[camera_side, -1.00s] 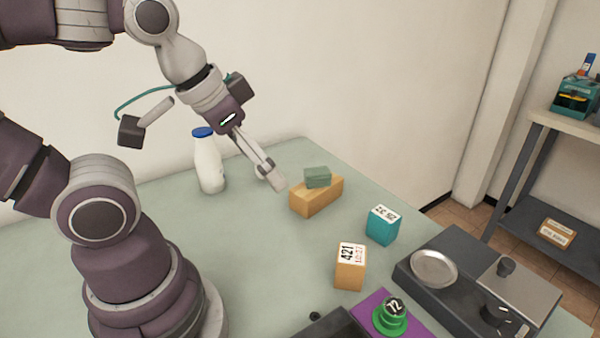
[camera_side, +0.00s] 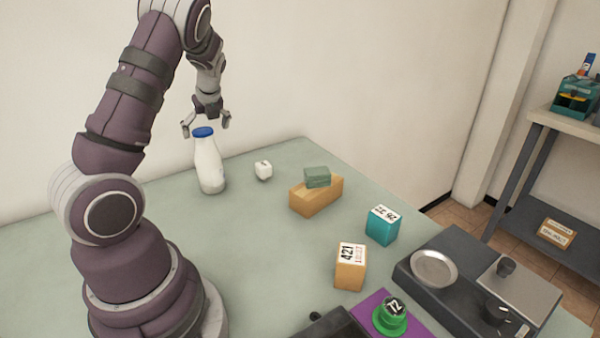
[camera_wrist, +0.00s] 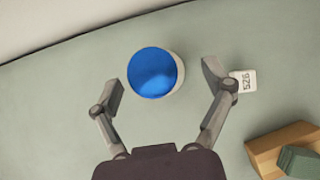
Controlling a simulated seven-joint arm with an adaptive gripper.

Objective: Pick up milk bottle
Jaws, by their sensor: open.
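The milk bottle (camera_side: 209,165) is white with a blue cap and stands upright on the table near the back wall. My gripper (camera_side: 206,128) is open and points down, with its fingertips level with the cap in the side view. In the wrist view the blue cap (camera_wrist: 153,73) is seen from above, between and slightly beyond the fingertips of my gripper (camera_wrist: 164,80). Neither finger visibly touches the bottle. Most of the bottle's body is hidden below its cap in the wrist view.
A small white cube (camera_side: 263,170) stands right of the bottle. Farther right are a wooden block with a green block on top (camera_side: 317,193), a teal box (camera_side: 383,225) and an orange box (camera_side: 350,266). A dark scale (camera_side: 480,285) stands at the front right. The wall (camera_side: 330,70) is close behind.

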